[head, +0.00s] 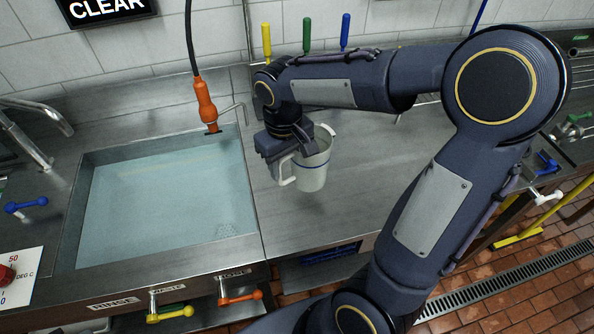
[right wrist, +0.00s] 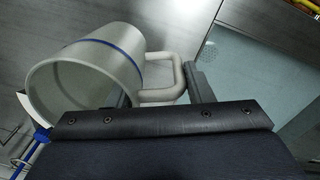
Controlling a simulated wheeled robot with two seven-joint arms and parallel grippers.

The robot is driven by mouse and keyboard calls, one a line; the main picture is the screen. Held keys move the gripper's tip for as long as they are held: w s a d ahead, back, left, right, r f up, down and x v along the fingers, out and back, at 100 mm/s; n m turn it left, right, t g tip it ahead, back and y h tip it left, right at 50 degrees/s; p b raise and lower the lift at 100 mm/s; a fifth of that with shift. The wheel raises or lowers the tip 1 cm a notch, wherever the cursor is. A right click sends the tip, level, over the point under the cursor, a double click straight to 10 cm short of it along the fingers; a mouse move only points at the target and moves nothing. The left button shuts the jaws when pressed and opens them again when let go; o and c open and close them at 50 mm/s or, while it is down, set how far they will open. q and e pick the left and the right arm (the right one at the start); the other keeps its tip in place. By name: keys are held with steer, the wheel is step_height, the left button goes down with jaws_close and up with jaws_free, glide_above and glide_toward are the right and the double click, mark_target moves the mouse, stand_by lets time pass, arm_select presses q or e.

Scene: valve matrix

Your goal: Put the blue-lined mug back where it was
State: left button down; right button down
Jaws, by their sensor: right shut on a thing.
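The mug (head: 313,171) is pale grey-white with a thin blue line around it. My right gripper (head: 291,150) is shut on it and holds it over the steel counter (head: 345,215), just right of the sink; I cannot tell whether it touches the counter. In the head view the handle points left and the mug looks roughly upright. In the right wrist view the mug (right wrist: 95,70) shows its open mouth, and its handle (right wrist: 160,80) lies between the two fingers (right wrist: 160,88). My left gripper is not in view.
A sink (head: 165,190) filled with water lies to the left, with an orange-ended hanging hose (head: 204,103) above it. Yellow, green and blue upright levers (head: 306,35) stand behind my right arm. Coloured valve handles (head: 240,295) line the front edge. Bare counter lies in front of the mug.

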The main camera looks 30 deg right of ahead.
mark_target(297, 184)
steer(key=d+f, duration=0.1)
steer(key=f, duration=0.2)
steer(key=d+f, duration=0.1)
steer(key=f, duration=0.1)
steer(key=shift+d+f, duration=0.3)
steer(key=shift+f, duration=0.35)
steer(key=shift+f, duration=0.1)
steer(key=c, duration=0.7)
jaws_free()
